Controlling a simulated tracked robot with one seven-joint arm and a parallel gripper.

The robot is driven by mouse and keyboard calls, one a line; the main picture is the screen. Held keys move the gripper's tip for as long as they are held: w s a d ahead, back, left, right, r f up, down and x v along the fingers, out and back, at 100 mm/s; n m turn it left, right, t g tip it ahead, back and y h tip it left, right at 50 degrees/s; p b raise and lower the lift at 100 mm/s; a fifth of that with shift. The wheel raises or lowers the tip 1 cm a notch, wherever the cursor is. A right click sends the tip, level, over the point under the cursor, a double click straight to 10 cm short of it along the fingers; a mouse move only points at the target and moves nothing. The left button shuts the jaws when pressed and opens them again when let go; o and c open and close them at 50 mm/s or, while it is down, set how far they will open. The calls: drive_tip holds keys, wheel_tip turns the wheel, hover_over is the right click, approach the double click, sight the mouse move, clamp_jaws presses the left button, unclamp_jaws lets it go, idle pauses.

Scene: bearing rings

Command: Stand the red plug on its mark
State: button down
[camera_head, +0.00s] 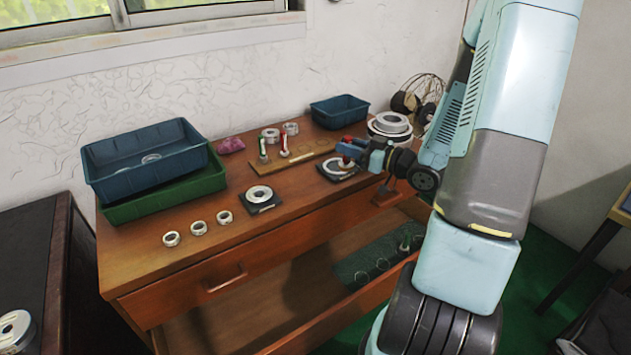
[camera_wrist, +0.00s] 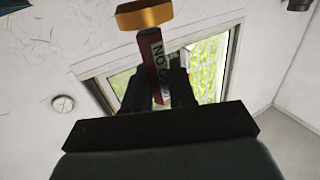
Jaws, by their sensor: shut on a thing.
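My gripper (camera_head: 350,150) is over the right part of the table. In the wrist view my gripper (camera_wrist: 158,88) is shut on a dark red plug (camera_wrist: 152,55) with a "NO GO" label and a wide brass-coloured end. In the head view a little red (camera_head: 347,159) shows at the fingers, above a dark plate with a ring (camera_head: 338,172); whether it touches the plate I cannot tell. A red-and-white plug (camera_head: 284,146) and a green-and-white plug (camera_head: 263,151) stand at a wooden board (camera_head: 300,158). I cannot make out the mark.
Another dark plate with a ring (camera_head: 261,206) lies on the table (camera_head: 290,222), with several loose rings (camera_head: 198,228) left of it. Blue (camera_head: 110,177) and green (camera_head: 200,188) trays are stacked at left. A small blue bin (camera_head: 340,112) and stacked discs (camera_head: 391,124) stand behind.

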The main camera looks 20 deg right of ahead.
drive_tip(key=shift+a, duration=0.25)
drive_tip(key=shift+w+a, duration=0.1)
drive_tip(key=shift+w, duration=0.1)
drive_tip(key=w+a+f, duration=0.1)
drive_tip(key=w+f, duration=0.2)
drive_tip(key=w, duration=0.1)
drive_tip(key=w+a+f, duration=0.1)
drive_tip(key=w+f, duration=0.3)
drive_tip(key=w+a+f, duration=0.2)
drive_tip(key=w+f, duration=0.2)
drive_tip(key=w, duration=0.1)
drive_tip(key=shift+a+f, duration=0.1)
drive_tip(key=shift+f, duration=0.65)
drive_tip(key=shift+f, duration=0.25)
drive_tip(key=c, duration=0.9)
unclamp_jaws()
drive_tip(key=shift+c, duration=0.2)
